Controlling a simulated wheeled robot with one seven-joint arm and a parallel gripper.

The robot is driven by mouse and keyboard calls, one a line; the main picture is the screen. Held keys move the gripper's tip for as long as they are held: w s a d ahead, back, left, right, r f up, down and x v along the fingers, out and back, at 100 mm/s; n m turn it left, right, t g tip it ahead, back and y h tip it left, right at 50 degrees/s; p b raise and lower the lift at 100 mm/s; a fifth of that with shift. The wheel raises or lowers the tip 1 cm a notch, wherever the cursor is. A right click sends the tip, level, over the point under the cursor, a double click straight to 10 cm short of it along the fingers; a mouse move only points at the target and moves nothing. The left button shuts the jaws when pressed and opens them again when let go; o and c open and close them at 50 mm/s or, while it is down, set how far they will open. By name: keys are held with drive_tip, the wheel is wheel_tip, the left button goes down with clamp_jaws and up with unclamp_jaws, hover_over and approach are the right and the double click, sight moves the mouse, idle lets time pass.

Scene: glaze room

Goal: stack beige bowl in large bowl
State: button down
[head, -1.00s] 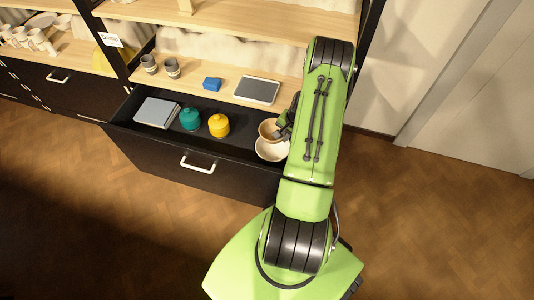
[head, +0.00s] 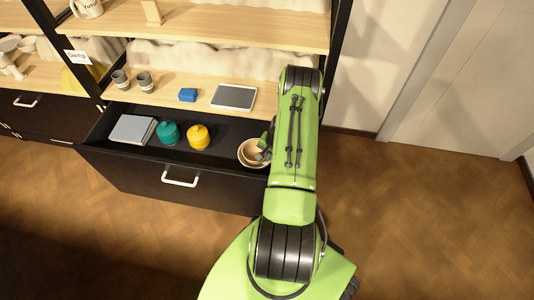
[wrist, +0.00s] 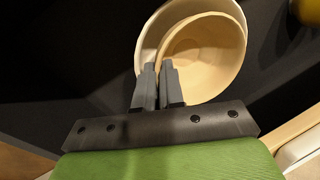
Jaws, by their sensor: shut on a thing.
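The large bowl (head: 245,163) is pale cream and stands at the right end of the open drawer. The beige bowl (head: 256,149), smaller and tan, sits within the large bowl's outline, off to one side. In the wrist view the beige bowl (wrist: 205,65) overlaps most of the large bowl (wrist: 150,30), whose pale rim shows at the upper left. My gripper (wrist: 157,68) is shut on the beige bowl's near rim. Whether the beige bowl rests on the large bowl's inside or hangs just above it, I cannot tell. In the head view my arm partly hides the gripper.
The open black drawer (head: 180,181) also holds a yellow lidded jar (head: 199,138), a teal lidded jar (head: 168,133) and a grey box (head: 133,129). The shelf above carries a tablet (head: 234,96), a blue block (head: 187,95) and two grey cups (head: 144,82).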

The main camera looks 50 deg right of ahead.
drive_tip(key=c, duration=1.5)
unclamp_jaws()
drive_tip(key=shift+f, duration=0.15)
drive_tip(key=a+p+v, duration=0.1)
drive_tip(key=p+v, duration=0.3)
drive_tip(key=v, duration=0.9)
drive_tip(key=w+a+r+n, duration=0.25)
drive_tip(key=a+r, duration=0.25)
drive_tip(key=r, duration=0.3)
drive_tip(key=w+a+r+n+h, duration=0.1)
drive_tip(key=w+a+r+n, duration=0.15)
drive_tip(key=a+r, duration=0.5)
drive_tip(key=w+a+r+n, duration=0.1)
drive_tip(key=a+r+n, duration=0.25)
drive_tip(key=r, duration=0.65)
drive_tip(key=s+a+r+n+t, duration=0.1)
drive_tip(key=s+a+r+n, duration=0.1)
drive_tip(key=s+a, duration=0.3)
drive_tip(key=s+a+r+n, duration=0.3)
drive_tip(key=s+a+r, duration=0.1)
drive_tip(key=s+a, duration=0.1)
drive_tip(key=s+a+r+n+t, duration=0.1)
drive_tip(key=s+a+r+n, duration=0.1)
drive_tip(key=s+a+r, duration=0.2)
drive_tip(key=shift+s+a+t, duration=0.3)
drive_tip(key=shift+s+a, duration=0.2)
drive_tip(key=shift+a, duration=0.4)
